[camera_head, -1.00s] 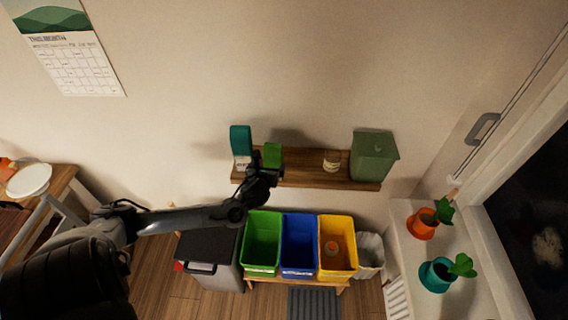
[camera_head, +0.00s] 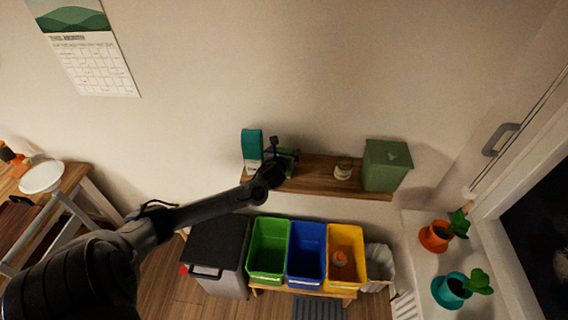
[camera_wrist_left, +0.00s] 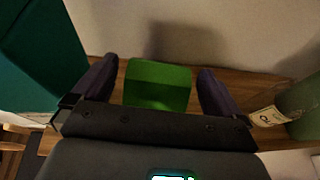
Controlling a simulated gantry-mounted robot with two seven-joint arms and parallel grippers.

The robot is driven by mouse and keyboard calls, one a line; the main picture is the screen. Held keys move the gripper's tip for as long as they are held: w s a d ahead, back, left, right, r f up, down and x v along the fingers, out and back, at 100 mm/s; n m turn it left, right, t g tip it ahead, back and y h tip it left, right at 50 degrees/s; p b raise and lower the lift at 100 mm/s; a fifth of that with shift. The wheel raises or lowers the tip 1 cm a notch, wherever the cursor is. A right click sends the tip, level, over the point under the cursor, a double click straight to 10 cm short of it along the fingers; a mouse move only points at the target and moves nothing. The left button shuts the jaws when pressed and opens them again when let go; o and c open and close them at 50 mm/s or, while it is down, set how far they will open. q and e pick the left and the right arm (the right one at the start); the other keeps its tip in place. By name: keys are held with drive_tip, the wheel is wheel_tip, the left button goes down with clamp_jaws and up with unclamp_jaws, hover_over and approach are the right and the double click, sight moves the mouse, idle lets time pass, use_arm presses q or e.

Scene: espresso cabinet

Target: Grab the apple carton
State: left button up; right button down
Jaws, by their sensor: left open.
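A green carton (camera_wrist_left: 158,85) stands on the wooden wall shelf (camera_head: 325,178). In the left wrist view it lies between the two fingers of my left gripper (camera_wrist_left: 158,72), with a visible gap on each side. In the head view my left gripper (camera_head: 284,152) is at the left part of the shelf, and its fingers and wrist hide most of the green carton. My left gripper is open and holds nothing. I cannot read any label on the green carton. My right gripper is out of view.
A teal and white carton (camera_head: 252,147) stands close on the left. Green (camera_head: 269,251), blue (camera_head: 306,254) and yellow (camera_head: 346,253) bins sit below.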

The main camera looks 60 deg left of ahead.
use_arm(q)
drive_tip(key=shift+x, duration=1.45)
drive_tip(key=c, duration=1.3)
